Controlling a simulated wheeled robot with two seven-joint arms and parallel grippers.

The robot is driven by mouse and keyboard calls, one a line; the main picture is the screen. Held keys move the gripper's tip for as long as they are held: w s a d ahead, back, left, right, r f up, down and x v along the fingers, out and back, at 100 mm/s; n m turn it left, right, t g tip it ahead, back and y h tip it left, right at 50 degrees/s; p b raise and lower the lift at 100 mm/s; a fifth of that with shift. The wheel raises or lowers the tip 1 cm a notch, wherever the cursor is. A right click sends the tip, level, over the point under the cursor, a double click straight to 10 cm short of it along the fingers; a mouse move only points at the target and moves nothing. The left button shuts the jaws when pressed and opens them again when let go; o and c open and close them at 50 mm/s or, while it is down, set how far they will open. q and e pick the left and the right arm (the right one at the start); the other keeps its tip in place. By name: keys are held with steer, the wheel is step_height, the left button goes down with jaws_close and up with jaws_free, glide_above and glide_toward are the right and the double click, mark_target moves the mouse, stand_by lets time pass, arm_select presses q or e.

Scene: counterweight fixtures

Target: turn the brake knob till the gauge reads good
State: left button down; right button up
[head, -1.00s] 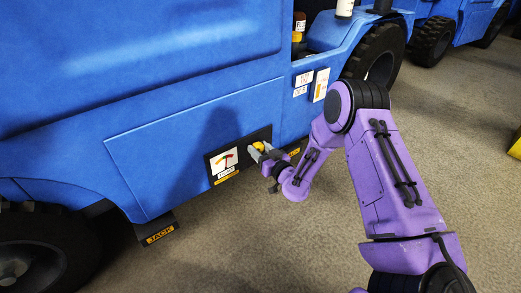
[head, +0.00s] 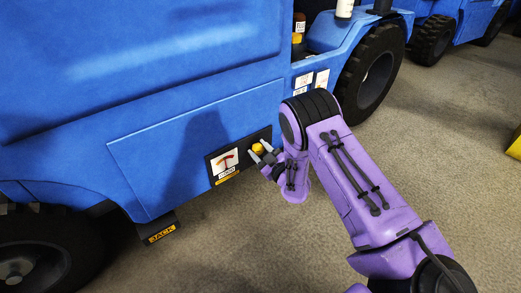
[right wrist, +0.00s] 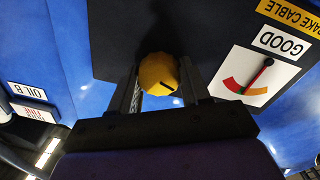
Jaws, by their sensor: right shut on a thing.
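The yellow brake knob (head: 258,148) sits on a black panel (head: 214,178) low on the blue truck's side. My right gripper (head: 261,153) is shut on it. In the right wrist view the knob (right wrist: 158,74) shows between the two fingers, with a dark slot on its face. The gauge (head: 224,161) is beside the knob on the same panel. In the right wrist view the gauge (right wrist: 250,76) has red, green and orange bands. Its needle points at the green band, and the label (right wrist: 281,43) reads GOOD. My left gripper is not in view.
A yellow BRAKE CABLE label (right wrist: 293,15) is by the gauge. The truck's wheels (head: 372,75) and a JACK tab (head: 160,233) flank the panel. Bottles (head: 298,28) stand on a ledge above. The grey floor (head: 250,245) in front is clear.

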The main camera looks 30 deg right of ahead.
steer(key=shift+f, duration=0.1)
stand_by(0.4)
steer(key=o, duration=1.1)
steer(key=shift+c, duration=0.2)
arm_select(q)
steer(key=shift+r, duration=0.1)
arm_select(e)
steer(key=shift+s+p, duration=0.3)
steer(key=shift+s, duration=0.1)
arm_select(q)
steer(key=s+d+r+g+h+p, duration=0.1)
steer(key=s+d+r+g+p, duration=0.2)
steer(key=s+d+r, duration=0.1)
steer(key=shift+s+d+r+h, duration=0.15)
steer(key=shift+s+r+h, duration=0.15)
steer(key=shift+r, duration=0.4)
arm_select(e)
steer(key=s, duration=0.9)
steer(key=shift+s+d, duration=0.15)
steer(key=shift+s, duration=0.25)
steer(key=shift+f, duration=0.1)
